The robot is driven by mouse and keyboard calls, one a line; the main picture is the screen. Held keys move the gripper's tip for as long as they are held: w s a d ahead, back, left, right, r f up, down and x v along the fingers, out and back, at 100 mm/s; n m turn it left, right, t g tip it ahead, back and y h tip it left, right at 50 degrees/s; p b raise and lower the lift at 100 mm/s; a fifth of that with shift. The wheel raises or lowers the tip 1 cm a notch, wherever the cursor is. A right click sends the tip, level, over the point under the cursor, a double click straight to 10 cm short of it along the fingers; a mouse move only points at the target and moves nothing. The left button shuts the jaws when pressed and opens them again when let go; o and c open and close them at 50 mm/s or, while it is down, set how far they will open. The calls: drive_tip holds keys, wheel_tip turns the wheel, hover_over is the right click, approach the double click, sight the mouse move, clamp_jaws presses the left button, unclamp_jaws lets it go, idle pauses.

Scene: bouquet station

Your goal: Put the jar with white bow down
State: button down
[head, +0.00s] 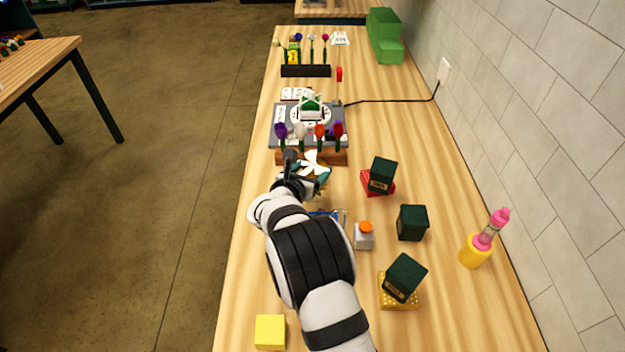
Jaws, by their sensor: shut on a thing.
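My gripper (300,181) is at the middle of the wooden bench, in front of a brown flower rack. It is shut on the jar with white bow (319,174). Of the jar I see white bow loops with some teal and yellow below them; my gripper and wrist hide the rest. I cannot tell whether the jar touches the bench.
The brown rack (327,158) holds purple, white and red flowers just behind the jar. A grey scale-like device (276,139) stands beyond it. Dark green boxes (411,222), a grey block with an orange top (364,241) and a yellow cup (474,252) stand right. A yellow block (270,332) is at front left.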

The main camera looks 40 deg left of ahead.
drive_tip(key=shift+f, duration=1.9)
unclamp_jaws()
drive_tip(key=shift+r, duration=0.1)
